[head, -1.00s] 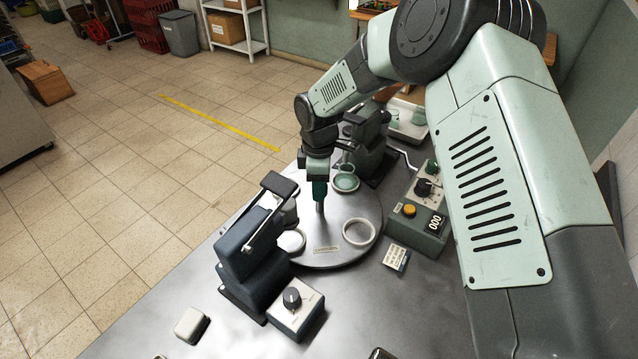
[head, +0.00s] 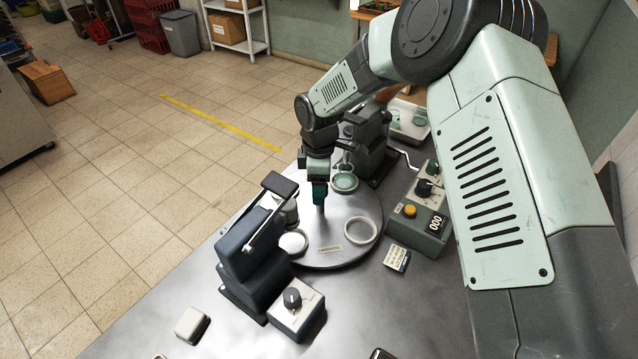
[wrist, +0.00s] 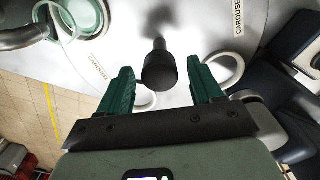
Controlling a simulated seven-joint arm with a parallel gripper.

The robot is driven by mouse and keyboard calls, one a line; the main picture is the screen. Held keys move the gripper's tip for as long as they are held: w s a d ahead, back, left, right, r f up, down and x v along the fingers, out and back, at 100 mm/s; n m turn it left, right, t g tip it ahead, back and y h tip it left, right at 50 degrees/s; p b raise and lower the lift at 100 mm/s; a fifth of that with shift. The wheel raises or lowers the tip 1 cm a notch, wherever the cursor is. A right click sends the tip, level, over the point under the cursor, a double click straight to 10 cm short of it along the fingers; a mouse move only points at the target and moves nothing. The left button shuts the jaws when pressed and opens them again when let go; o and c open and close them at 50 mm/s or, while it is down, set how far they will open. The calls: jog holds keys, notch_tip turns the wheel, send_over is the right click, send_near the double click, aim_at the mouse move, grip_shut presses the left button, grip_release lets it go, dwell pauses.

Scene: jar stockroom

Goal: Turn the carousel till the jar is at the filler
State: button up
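The carousel (head: 335,222) is a round grey metal plate on the bench with white ring seats. A pale green glass jar (head: 345,181) stands at its far side beside the rear dark machine; it also shows at the wrist view's top left (wrist: 88,18). A dark round knob (wrist: 160,72) stands on a post (head: 320,207) at the carousel's middle. My gripper (head: 320,192) is over this post. In the wrist view my gripper (wrist: 161,80) is open, its green fingers on either side of the knob with gaps. Which machine is the filler, I cannot tell.
The rear machine (head: 372,150) and a blue-grey lever machine (head: 250,245) flank the carousel. A control box (head: 418,225) reading 000 stands at right. A dial box (head: 297,310) and a white block (head: 192,324) are at the front. A tray with green jars (head: 408,122) is behind.

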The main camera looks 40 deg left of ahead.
notch_tip(320, 180, up, 11)
dwell(0.5)
jog(key=shift+f, duration=0.1)
dwell(0.3)
jog(key=d+r+m+t, duration=0.2)
jog(key=d+r+m, duration=0.4)
jog(key=d+r, duration=0.6)
jog(key=d+r+m+t, duration=0.1)
jog(key=d+r+m, duration=0.65)
jog(key=d, duration=0.65)
jog(key=s+d+r+m+t, duration=0.2)
jog(key=s+d+r+m, duration=0.2)
jog(key=s+d+m, duration=0.7)
jog(key=s+d, duration=0.5)
jog(key=d, duration=0.1)
jog(key=shift+s+t, duration=0.3)
jog(key=shift+s, duration=0.05)
